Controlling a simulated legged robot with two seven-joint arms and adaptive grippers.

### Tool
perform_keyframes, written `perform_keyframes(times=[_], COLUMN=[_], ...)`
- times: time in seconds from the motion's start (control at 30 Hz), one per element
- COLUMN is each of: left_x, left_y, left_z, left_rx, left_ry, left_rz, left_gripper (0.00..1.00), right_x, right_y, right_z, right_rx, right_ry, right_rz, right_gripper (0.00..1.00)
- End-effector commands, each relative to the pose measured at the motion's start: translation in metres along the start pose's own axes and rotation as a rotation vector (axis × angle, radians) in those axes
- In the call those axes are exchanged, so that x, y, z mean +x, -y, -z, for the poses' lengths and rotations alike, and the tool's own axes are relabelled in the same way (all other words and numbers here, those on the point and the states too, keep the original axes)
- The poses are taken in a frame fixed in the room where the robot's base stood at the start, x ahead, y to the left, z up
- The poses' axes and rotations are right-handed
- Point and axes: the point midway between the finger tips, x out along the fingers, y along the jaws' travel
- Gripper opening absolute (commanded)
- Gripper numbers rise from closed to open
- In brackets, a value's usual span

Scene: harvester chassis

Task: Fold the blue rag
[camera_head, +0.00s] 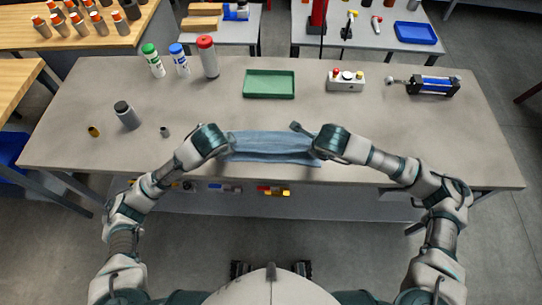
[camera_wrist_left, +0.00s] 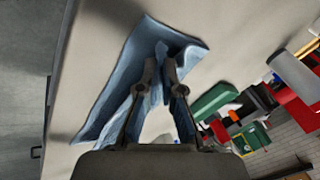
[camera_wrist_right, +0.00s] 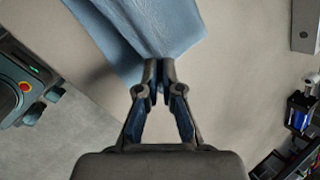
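The blue rag (camera_head: 272,146) lies near the front edge of the table, stretched sideways between my two grippers, with creases along its length. My left gripper (camera_head: 228,146) is at its left end. In the left wrist view a bunched ridge of the rag (camera_wrist_left: 122,75) stands between the fingertips (camera_wrist_left: 160,66), which look shut on it. My right gripper (camera_head: 310,146) is at the right end. In the right wrist view its fingers (camera_wrist_right: 159,68) are close together on the edge of the rag (camera_wrist_right: 165,28). The fingertips are partly hidden in the head view.
A green tray (camera_head: 269,84) lies behind the rag. A white button box (camera_head: 346,79) and a blue cylinder part (camera_head: 433,86) stand at back right. Bottles (camera_head: 207,57) stand at back left, and a grey bottle (camera_head: 126,115) at left. The table right of the rag is clear.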

Motion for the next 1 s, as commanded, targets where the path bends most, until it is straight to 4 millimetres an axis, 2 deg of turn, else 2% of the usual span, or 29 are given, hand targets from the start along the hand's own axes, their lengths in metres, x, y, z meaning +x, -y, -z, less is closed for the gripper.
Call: perform_keyframes(times=[0.03,0.1,0.43,0.6,1.0], left_x=[0.0086,0.0111,0.0077,0.0084,0.0047], left_y=[-0.0019,-0.0029,-0.0034,-0.0035,-0.0039], left_z=[-0.0034,-0.0041,-0.0041,-0.0036,-0.0024], left_rx=[-0.004,-0.006,-0.008,-0.008,-0.007], left_ry=[0.0,-0.008,-0.02,-0.021,-0.025], left_rz=[0.009,0.024,0.044,0.042,0.042], left_gripper=[0.0,0.0,0.0,0.45,0.46], right_x=[0.0088,0.0112,0.008,0.0087,0.0049], right_y=[-0.0022,-0.0029,-0.0035,-0.0036,-0.0041], right_z=[0.0034,0.004,0.0041,0.0036,0.0025], right_rx=[0.003,0.005,0.009,0.008,0.007], right_ry=[-0.001,0.008,0.02,0.021,0.024], right_rz=[0.008,0.025,0.044,0.042,0.041], right_gripper=[0.0,0.0,0.0,0.44,0.46])
